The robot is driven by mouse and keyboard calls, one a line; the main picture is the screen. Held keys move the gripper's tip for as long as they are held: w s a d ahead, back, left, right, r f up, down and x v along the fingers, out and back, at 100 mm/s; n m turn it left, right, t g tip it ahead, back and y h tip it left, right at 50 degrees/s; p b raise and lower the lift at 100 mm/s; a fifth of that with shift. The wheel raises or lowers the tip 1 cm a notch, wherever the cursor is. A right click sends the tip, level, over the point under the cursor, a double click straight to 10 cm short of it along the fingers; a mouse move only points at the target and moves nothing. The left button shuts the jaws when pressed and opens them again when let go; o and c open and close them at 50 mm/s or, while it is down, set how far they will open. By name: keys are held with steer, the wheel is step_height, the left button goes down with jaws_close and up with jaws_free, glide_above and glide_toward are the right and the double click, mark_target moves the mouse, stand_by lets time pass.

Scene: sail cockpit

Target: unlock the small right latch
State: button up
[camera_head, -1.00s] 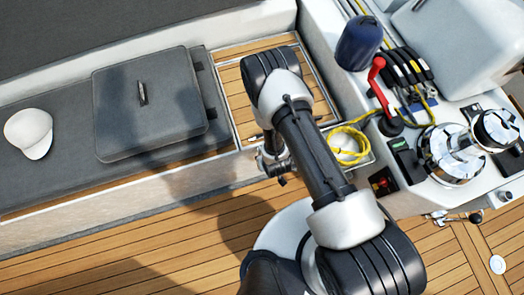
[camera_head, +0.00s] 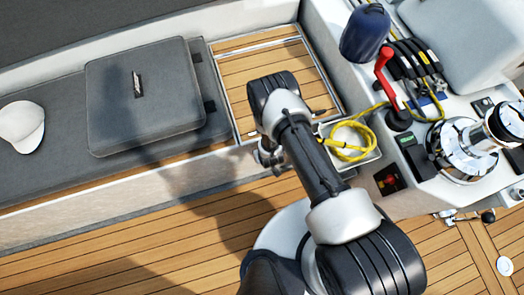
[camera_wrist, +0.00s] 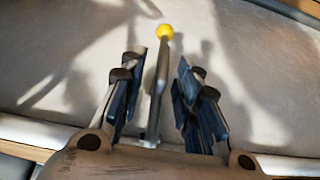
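A thin grey lever with a yellow ball knob (camera_wrist: 165,32) stands up against a pale panel in the wrist view, and looks like the latch. My gripper (camera_wrist: 157,85) is open, with one dark finger pad on each side of the lever. The lever lies between the fingers, and I see no clear contact. In the head view my gripper (camera_head: 267,157) is at the front edge of the bench, below the wooden hatch (camera_head: 265,68). My arm partly covers it there, and I cannot make out the lever.
A grey cushion (camera_head: 145,95) and a white cap (camera_head: 22,126) lie on the bench. To the right are a yellow rope (camera_head: 347,143) in a white recess, a red handle (camera_head: 387,75), a navy bag (camera_head: 365,33) and a chrome winch (camera_head: 462,150). The teak floor (camera_head: 110,245) is clear.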

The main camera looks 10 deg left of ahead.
jaws_close()
stand_by(0.7)
